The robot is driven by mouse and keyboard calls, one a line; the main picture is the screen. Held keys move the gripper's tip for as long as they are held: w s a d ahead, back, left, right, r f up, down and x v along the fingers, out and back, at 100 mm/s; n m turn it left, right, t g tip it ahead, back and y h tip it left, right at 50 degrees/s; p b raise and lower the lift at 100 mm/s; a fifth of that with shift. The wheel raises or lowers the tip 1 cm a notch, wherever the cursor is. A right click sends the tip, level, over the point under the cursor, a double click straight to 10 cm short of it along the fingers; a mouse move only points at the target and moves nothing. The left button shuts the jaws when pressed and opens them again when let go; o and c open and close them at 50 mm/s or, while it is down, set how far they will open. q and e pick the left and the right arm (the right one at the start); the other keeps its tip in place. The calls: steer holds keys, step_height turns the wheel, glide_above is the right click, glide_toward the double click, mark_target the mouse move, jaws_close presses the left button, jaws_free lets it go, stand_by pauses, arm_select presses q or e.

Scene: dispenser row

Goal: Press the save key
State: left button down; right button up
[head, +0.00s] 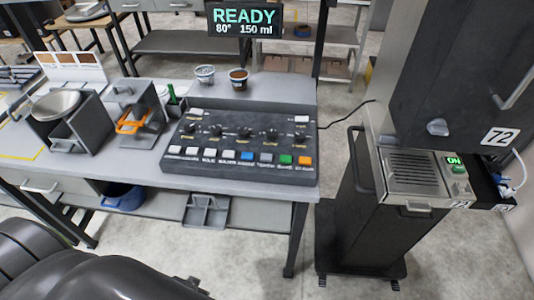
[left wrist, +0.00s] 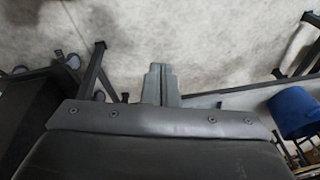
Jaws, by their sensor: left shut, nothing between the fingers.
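The black control panel (head: 200,171) lies on the grey table in the head view. Its front row has several white keys (head: 210,153), a blue key (head: 247,155), a grey key (head: 266,157), a green key (head: 285,160) and an orange key (head: 305,161). The labels are too small to read surely, so I cannot tell which is the save key. Several dark knobs sit behind the row. My left gripper (left wrist: 160,82) is shut and empty in the left wrist view, over the floor and away from the panel. My right gripper is not in view.
A display (head: 244,19) reads READY, 80° and 150 ml. Two cups (head: 238,79) stand behind the panel. A metal bowl (head: 55,104) and a stand with an orange part (head: 131,125) are to its left. A tall dark machine (head: 440,90) stands at the right, with floor between.

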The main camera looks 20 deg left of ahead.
mark_target(282, 160)
arm_select(q)
steer(key=w+d+r+m+t+p, duration=0.1)
steer(key=w+r, duration=0.3)
steer(key=r, duration=0.5)
steer(key=w+d+r+m+p, duration=0.1)
steer(key=w+r, duration=0.2)
steer(key=r, duration=0.5)
steer(key=w+d+r+m+t+p, duration=0.15)
steer(key=w+r, duration=0.25)
steer(key=r, duration=0.5)
steer(key=w+d+r+m+h, duration=0.2)
steer(key=w+r, duration=0.4)
steer(key=w, duration=0.3)
steer(key=w+d+r+m+t+h, duration=0.1)
steer(key=w+d+r+m+h, duration=0.1)
steer(key=w+d+r+m, duration=0.3)
steer(key=w+d+r+m+t+h, duration=0.1)
steer(key=w+d+r+m+h, duration=0.2)
steer(key=w, duration=1)
step_height(282, 160, up, 4)
steer(key=m+p, duration=0.1)
steer(key=m, duration=0.2)
steer(key=shift+d+m, duration=0.2)
steer(key=shift+m, duration=0.15)
steer(key=shift+s+t, duration=0.1)
steer(key=shift+t, duration=0.15)
steer(key=shift+f, duration=0.15)
